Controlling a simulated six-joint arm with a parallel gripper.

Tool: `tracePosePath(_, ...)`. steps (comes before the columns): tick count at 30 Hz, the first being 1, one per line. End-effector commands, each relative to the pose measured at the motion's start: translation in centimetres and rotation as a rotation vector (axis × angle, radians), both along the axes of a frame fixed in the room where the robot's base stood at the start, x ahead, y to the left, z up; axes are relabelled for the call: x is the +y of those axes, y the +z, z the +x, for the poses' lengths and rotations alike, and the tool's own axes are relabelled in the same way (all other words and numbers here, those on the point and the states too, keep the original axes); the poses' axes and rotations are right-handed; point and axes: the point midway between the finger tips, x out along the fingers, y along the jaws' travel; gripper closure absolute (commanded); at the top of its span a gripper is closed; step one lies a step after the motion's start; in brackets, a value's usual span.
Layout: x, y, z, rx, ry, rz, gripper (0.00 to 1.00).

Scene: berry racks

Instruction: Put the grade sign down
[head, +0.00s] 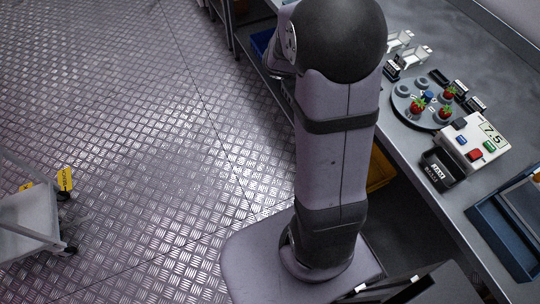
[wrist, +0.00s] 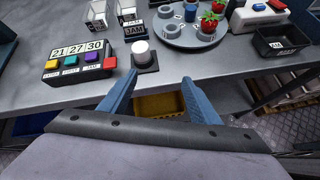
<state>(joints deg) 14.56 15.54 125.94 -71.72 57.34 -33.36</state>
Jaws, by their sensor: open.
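My gripper (wrist: 158,80) shows in the wrist view with its two blue fingers spread and nothing between them, over the table's front edge. In the head view my arm hides it. Small black label blocks stand on the table. One (wrist: 134,31) is in front of a clear container in the wrist view; others (head: 460,87) (head: 476,104) stand behind the round tray in the head view. I cannot tell which one is the grade sign. None touches my fingers.
The round grey tray (wrist: 177,40) holds cups and strawberries. A white-knobbed black block (wrist: 144,56) and a counter box with coloured buttons (wrist: 79,63) stand near the table edge.

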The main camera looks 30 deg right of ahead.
Motion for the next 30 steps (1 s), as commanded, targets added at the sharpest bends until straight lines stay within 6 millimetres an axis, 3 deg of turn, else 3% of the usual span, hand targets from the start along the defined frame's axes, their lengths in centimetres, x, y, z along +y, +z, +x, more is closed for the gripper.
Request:
tracePosePath(9,15.3,-5.6,-5.7,-0.408,-0.541,0.445,0.43)
tracePosePath(15,23.6,-6.9,-7.3,-0.573,-0.887,0.647,0.43)
tracePosePath(21,27.7,-7.1,-7.9,-0.643,-1.092,0.740,0.43)
tracePosePath(30,28.5,-7.1,-8.0,-0.656,-1.141,0.760,0.43)
